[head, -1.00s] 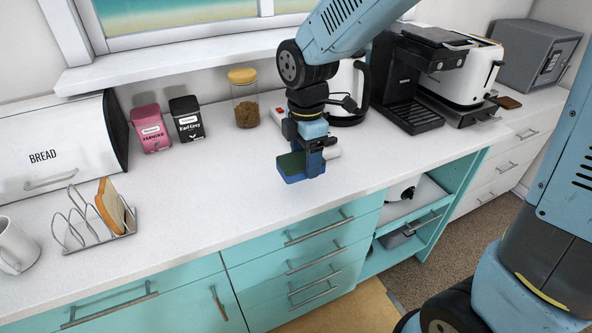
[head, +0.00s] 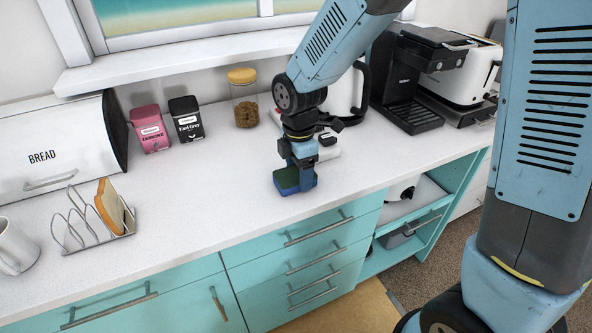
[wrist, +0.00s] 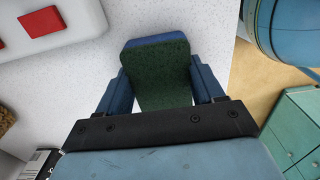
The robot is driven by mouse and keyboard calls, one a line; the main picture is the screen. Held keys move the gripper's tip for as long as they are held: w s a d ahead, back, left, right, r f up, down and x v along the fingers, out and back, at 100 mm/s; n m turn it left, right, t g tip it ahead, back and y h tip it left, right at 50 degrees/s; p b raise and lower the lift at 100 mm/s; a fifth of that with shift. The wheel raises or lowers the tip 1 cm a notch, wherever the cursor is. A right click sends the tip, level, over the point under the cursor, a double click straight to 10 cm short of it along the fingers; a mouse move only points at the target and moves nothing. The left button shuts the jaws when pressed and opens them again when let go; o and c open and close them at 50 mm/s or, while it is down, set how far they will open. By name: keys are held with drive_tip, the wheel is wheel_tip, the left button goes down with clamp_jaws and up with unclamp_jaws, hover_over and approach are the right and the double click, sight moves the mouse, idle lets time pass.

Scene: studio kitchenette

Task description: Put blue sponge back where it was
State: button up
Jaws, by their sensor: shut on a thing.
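The blue sponge (head: 288,181) has a dark green scouring top. In the head view it is at the white counter, close to the front edge; I cannot tell whether it touches the surface. My gripper (head: 297,172) points down and is shut on the sponge. In the wrist view the sponge (wrist: 158,75) sits between the two blue fingers of my gripper (wrist: 160,90), green side toward the camera, with a blue edge at its far end.
Behind stand a kettle (head: 343,95), a jar (head: 245,100) and two tins, pink (head: 149,130) and black (head: 186,121). A toast rack (head: 85,228) with bread stands left; a coffee machine (head: 408,85) stands right.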

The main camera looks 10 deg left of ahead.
drive_tip(key=o, duration=1.1)
wheel_tip(320, 180, up, 12)
drive_tip(key=s+d+r+m+t, duration=0.1)
drive_tip(key=d+r+m, duration=0.35)
drive_tip(key=d, duration=0.35)
drive_tip(key=d+r+m+t, duration=0.1)
drive_tip(key=d+r+m, duration=0.2)
drive_tip(key=d+m, duration=0.35)
drive_tip(key=s+d+r+m+t, duration=0.3)
drive_tip(key=s+d+m, duration=0.7)
drive_tip(key=d+m, duration=0.3)
drive_tip(key=shift+s+d+t, duration=0.15)
drive_tip(key=shift+d+t, duration=0.15)
drive_tip(key=shift+d, duration=0.5)
